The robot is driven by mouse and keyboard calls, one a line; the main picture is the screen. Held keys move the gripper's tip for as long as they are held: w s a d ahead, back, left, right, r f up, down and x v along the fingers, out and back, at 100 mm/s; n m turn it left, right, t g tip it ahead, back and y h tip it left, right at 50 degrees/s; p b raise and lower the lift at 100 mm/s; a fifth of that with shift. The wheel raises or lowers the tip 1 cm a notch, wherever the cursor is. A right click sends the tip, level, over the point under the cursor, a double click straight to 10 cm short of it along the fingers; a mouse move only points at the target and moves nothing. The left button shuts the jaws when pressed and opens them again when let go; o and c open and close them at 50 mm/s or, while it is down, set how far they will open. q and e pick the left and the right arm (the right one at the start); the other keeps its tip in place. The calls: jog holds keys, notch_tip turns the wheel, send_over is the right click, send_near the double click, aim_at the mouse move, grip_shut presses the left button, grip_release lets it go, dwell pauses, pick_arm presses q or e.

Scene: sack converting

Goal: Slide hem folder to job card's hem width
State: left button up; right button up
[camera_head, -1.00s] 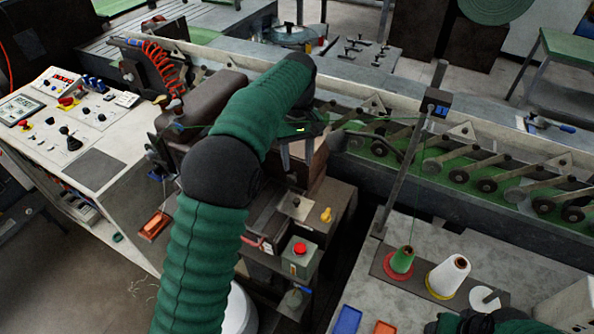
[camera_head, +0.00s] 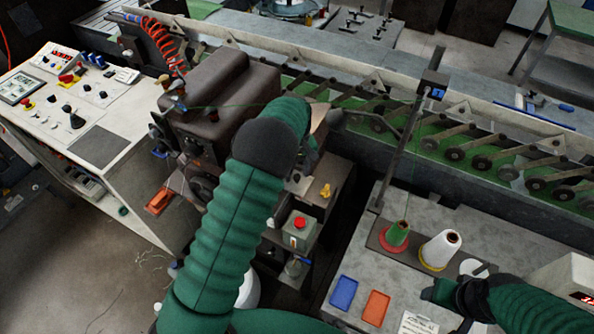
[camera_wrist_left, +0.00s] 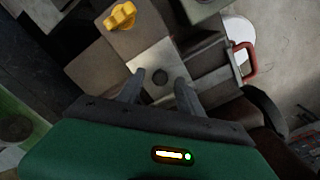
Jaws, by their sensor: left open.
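My left gripper (camera_wrist_left: 160,76) is open in the left wrist view, with its two fingers above a pale metal plate (camera_wrist_left: 152,60). A dark round knob or hole (camera_wrist_left: 160,78) in the plate shows between the fingertips; I cannot tell whether they touch it. The plate may be part of the hem folder. It also shows in the head view (camera_head: 297,184), partly behind my left arm, which hides the left gripper there. A printed white card (camera_head: 418,323), perhaps the job card, lies at the bottom edge. My right gripper (camera_head: 450,292) is near it, its jaws unclear.
A yellow knob (camera_head: 325,190) sits beside the plate, and a red button box (camera_head: 300,228) is nearer. The brown sewing machine (camera_head: 212,100) stands left of my arm.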

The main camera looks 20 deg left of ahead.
pick_arm(q)
jog(key=shift+f, duration=0.25)
jog(key=shift+c, duration=0.4)
grip_shut()
dwell(0.9)
